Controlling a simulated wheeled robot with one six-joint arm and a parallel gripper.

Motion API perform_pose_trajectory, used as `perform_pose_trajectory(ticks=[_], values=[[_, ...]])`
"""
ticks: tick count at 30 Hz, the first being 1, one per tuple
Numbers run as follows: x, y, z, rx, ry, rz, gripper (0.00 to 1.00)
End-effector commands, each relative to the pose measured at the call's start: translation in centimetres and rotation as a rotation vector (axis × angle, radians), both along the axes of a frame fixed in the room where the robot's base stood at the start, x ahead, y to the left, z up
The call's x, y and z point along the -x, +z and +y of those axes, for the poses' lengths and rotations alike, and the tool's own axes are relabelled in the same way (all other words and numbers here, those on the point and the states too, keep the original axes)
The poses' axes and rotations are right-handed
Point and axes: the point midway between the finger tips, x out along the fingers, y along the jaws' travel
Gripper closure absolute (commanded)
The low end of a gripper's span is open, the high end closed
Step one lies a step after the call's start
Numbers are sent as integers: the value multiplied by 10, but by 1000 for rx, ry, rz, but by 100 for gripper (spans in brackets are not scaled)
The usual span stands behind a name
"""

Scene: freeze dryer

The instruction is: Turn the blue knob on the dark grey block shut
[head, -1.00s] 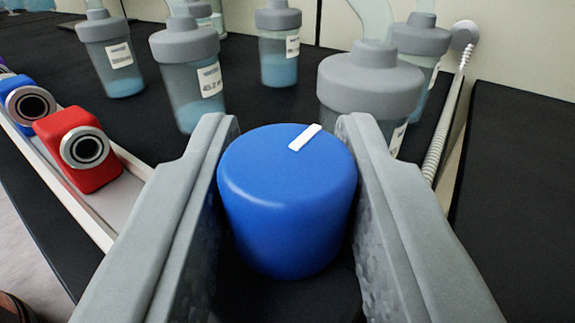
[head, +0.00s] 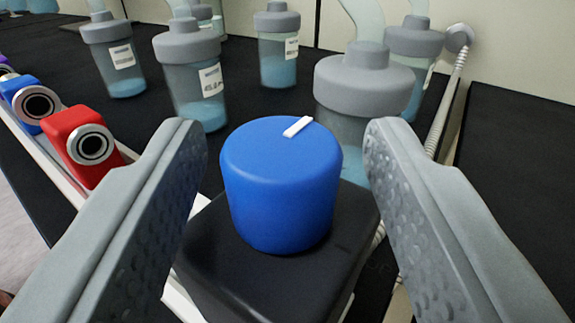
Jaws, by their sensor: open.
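The blue knob (head: 280,190) sits on top of the dark grey block (head: 270,275), in the middle of the head view. A white mark on the knob's top lies near its far edge and slants a little up to the right. My gripper (head: 285,155) is open, with one grey finger to the left of the knob and one to the right. Clear gaps show between both fingers and the knob. The fingers hide parts of what lies to either side of the block.
Several grey-lidded jars with blue liquid (head: 192,75) stand behind on the black surface. A lidded jar (head: 362,92) is close behind the right finger. A red fitting (head: 82,145) and a blue fitting (head: 32,100) sit on a pale rail at left. A ribbed hose (head: 445,100) runs at right.

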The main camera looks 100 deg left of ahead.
Motion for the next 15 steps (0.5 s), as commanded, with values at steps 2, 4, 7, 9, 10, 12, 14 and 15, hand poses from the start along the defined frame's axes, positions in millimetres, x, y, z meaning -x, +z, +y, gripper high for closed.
perform_pose_trajectory(ticks=[2,4,7,9,10,12,14,15], values=[[-3,-1,-11,0,-2,0,51],[-7,-1,-24,0,-2,0,51],[-12,-2,-43,0,-3,1,51],[-16,-1,-57,0,-2,1,51],[-17,-1,-63,0,-2,0,51],[-21,-2,-76,0,-3,0,51],[-24,-2,-88,0,-2,0,51],[-26,-2,-96,0,-3,1,51]])
